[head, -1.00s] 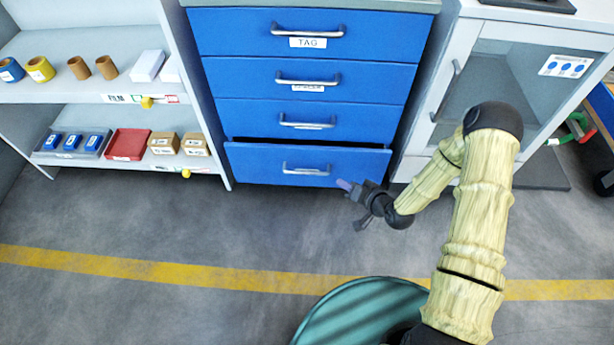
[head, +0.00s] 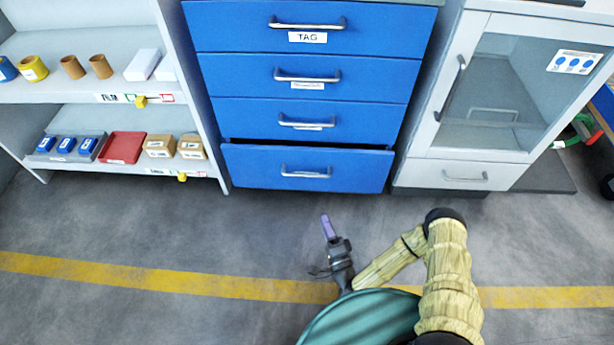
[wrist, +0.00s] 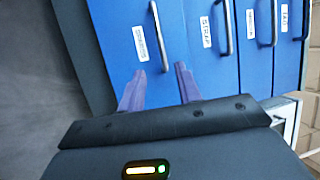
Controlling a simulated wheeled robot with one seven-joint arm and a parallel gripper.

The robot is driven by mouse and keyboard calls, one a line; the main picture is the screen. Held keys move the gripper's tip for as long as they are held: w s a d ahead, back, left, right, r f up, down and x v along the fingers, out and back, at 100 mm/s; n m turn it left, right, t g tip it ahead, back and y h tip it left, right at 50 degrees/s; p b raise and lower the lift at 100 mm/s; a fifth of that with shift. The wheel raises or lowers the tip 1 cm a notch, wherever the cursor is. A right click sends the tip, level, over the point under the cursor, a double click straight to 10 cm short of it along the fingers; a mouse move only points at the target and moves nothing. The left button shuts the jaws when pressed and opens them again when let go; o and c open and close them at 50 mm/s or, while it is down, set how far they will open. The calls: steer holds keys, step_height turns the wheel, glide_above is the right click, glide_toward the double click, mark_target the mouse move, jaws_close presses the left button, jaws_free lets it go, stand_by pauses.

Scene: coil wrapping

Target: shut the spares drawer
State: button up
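The lowest drawer (head: 250,170) of the blue cabinet stands partly out, with a dark gap above its front; the drawers above look flush. Its label (wrist: 140,42) in the wrist view is too blurred to read surely. Its silver handle (head: 306,172) faces me and also shows in the wrist view (wrist: 158,35). My gripper (head: 326,222) is in front of and below this drawer, clear of it, with fingers pointing toward the cabinet. In the wrist view my gripper (wrist: 159,80) has its two purple fingers apart with nothing between them.
A grey shelf unit (head: 205,120) with rolls, boxes and a red tray (head: 122,148) stands at the left. A glass-door cabinet (head: 478,168) stands at the right. The floor (head: 200,225) before the drawers is clear, with a yellow line (head: 180,283) across it.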

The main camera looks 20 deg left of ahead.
mark_target(307, 175)
steer(key=b+x, duration=0.4)
steer(key=x, duration=1.3)
steer(key=shift+w+a, duration=0.15)
steer(key=shift+a, duration=0.1)
jaws_close()
